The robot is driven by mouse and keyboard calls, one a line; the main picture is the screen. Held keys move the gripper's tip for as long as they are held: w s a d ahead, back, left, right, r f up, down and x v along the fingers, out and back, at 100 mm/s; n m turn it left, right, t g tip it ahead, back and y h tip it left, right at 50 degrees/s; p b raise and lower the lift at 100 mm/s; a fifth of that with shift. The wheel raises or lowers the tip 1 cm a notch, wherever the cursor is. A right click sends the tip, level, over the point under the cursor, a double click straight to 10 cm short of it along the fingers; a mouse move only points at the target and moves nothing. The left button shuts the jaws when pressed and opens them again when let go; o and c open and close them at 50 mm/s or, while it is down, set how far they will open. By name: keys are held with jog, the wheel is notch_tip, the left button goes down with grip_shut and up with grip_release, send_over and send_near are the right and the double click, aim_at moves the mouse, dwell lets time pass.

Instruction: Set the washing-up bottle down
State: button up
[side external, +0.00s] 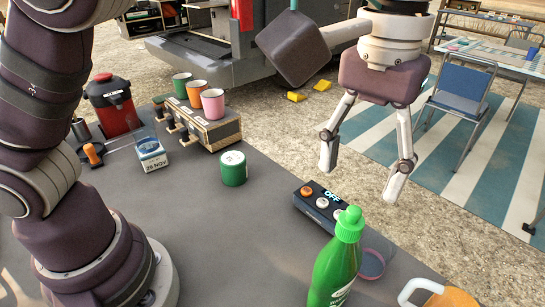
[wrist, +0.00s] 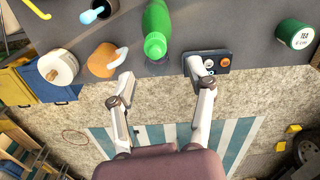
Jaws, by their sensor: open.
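The washing-up bottle (side external: 338,262) is green with a bright green cap and stands upright on the grey table near its edge. It also shows from above in the wrist view (wrist: 157,28), beyond my fingertips. My gripper (side external: 362,184) is open and empty, with its fingers spread and pointing down. In the side view it hangs above and beyond the table's far edge, apart from the bottle. In the wrist view my gripper (wrist: 160,82) has its two fingers on either side of the line to the bottle. The bottle's base is cut off in the side view.
A dark switch box (side external: 325,206) stands close to the bottle. A green tin (side external: 233,168), a rack (side external: 203,122) with cups, a red flask (side external: 114,104) and an orange mug (side external: 446,294) are also on the table (side external: 200,240). The table's middle is clear.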

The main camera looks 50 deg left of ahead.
jog(key=s+a+r+m+t, duration=0.1)
jog(key=a+t, duration=0.1)
jog(key=a, duration=0.5)
jog(key=s+a+r+t, duration=0.1)
jog(key=a, duration=0.7)
jog(key=s+a+f+t, duration=0.2)
jog(key=s+a+f, duration=0.2)
jog(key=a, duration=0.1)
jog(key=shift+s+f+m, duration=0.25)
jog(key=shift+s+m, duration=0.05)
jog(key=shift+m, duration=0.1)
